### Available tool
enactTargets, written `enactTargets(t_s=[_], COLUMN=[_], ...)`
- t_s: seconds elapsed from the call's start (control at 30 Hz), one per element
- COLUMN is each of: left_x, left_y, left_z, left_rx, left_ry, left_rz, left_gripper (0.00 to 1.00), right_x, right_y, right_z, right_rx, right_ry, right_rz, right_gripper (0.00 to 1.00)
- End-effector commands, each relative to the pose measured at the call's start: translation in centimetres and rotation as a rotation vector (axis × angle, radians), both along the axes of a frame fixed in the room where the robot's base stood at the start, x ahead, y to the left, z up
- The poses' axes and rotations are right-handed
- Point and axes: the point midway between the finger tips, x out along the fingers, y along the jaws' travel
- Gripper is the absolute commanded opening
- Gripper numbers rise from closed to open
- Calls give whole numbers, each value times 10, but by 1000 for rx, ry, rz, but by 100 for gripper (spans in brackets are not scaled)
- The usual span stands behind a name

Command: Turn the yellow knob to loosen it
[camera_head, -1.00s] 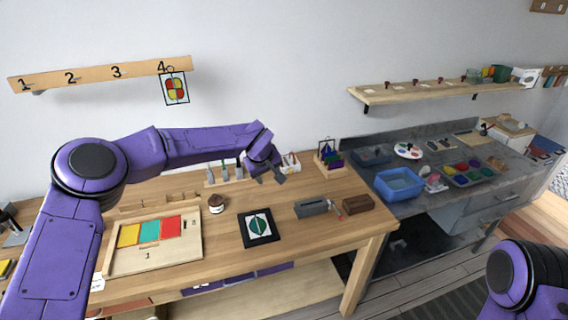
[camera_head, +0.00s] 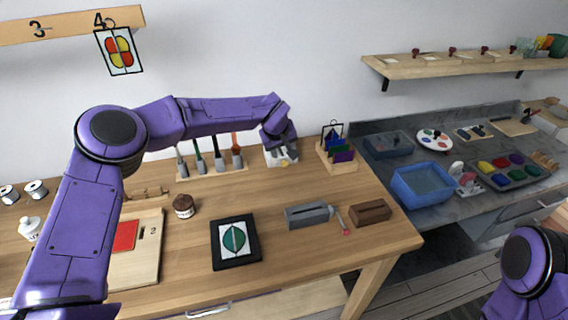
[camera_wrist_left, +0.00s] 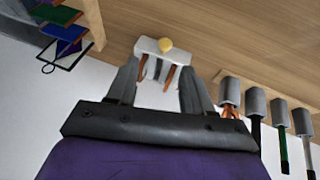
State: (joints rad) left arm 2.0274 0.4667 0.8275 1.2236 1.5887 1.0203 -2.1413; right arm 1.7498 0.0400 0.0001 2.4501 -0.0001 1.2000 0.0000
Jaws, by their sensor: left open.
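The yellow knob (camera_wrist_left: 166,45) is a small round ball on a white block (camera_wrist_left: 152,49) in the left wrist view. In the head view the white block (camera_head: 272,159) stands near the back edge of the wooden table, partly covered by my left gripper (camera_head: 285,155). The knob is too small or hidden to make out there. In the left wrist view my left gripper (camera_wrist_left: 160,78) is open and empty, with the block and knob beyond its fingertips. I cannot tell if it touches them. My right gripper is out of view.
A rack with several upright tools (camera_head: 210,166) stands left of the block. A wooden stand with coloured pieces (camera_head: 337,160) stands to its right. A grey block tool (camera_head: 308,214), a wooden box (camera_head: 370,212) and a black-framed leaf picture (camera_head: 235,241) lie nearer the front.

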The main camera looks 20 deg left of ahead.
Motion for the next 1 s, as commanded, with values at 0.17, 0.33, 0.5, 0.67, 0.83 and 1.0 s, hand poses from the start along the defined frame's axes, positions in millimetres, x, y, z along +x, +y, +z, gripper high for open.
enactTargets(t_s=[0.17,0.33,0.5,0.67,0.83,1.0], left_x=[6,22,35,39,40,40], left_y=[15,24,24,23,22,22], left_z=[-22,-57,-83,-92,-93,-92], left_rx=[1,2,1,1,0,0], left_ry=[3,4,2,0,0,0], left_rz=[22,34,34,32,30,29], left_gripper=[51,51,51,51,51,15], right_x=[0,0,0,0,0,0], right_y=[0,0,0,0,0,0], right_z=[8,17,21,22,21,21], right_rx=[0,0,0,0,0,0], right_ry=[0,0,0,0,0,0], right_rz=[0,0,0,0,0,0], right_gripper=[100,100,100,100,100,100])
